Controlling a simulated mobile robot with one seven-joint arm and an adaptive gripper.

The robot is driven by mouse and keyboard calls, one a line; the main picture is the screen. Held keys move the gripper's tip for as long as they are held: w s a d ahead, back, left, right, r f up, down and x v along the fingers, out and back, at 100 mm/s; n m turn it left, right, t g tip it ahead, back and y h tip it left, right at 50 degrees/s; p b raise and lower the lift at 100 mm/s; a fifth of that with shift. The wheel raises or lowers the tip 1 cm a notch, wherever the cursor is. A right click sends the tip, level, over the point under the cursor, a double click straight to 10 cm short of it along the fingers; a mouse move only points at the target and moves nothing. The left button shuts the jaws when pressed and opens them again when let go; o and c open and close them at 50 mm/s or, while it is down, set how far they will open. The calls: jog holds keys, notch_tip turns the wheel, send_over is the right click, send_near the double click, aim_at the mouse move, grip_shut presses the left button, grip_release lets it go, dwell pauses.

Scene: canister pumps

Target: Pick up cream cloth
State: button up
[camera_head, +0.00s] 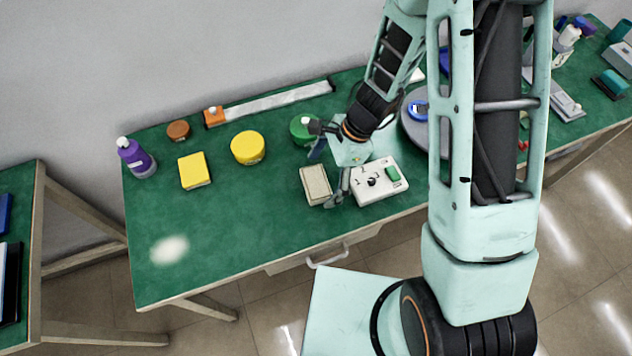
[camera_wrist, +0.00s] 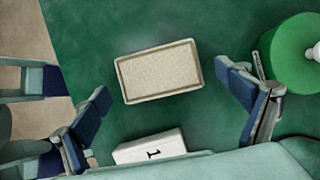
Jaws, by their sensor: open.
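The cream cloth (camera_head: 315,185) is a flat beige rectangle with a paler border, lying on the green tabletop (camera_head: 250,215). In the wrist view the cloth (camera_wrist: 160,72) is in the upper middle, slightly tilted. My gripper (camera_head: 328,172) is just right of the cloth in the head view, pointing down. In the wrist view its two blue-padded fingers (camera_wrist: 163,88) are wide apart, one on each side of the cloth's width. The gripper is open and holds nothing. I see no contact with the cloth; the exact height above it is hard to tell.
A white box with dials and a green part (camera_head: 380,180) sits close right of the cloth. A green round container (camera_head: 303,128) stands behind my gripper, near the right finger in the wrist view (camera_wrist: 296,52). A yellow tub (camera_head: 248,148) is farther left. The table's left front is clear.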

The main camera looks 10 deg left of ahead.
jog(key=shift+c, duration=0.2)
jog(key=c, duration=1)
jog(key=shift+r, duration=0.1)
jog(key=shift+r, duration=0.7)
jog(key=w+d+r, duration=0.1)
jog(key=d+r, duration=1)
jog(key=d, duration=0.3)
jog(key=shift+w+r, duration=0.25)
jog(key=shift+w, duration=0.05)
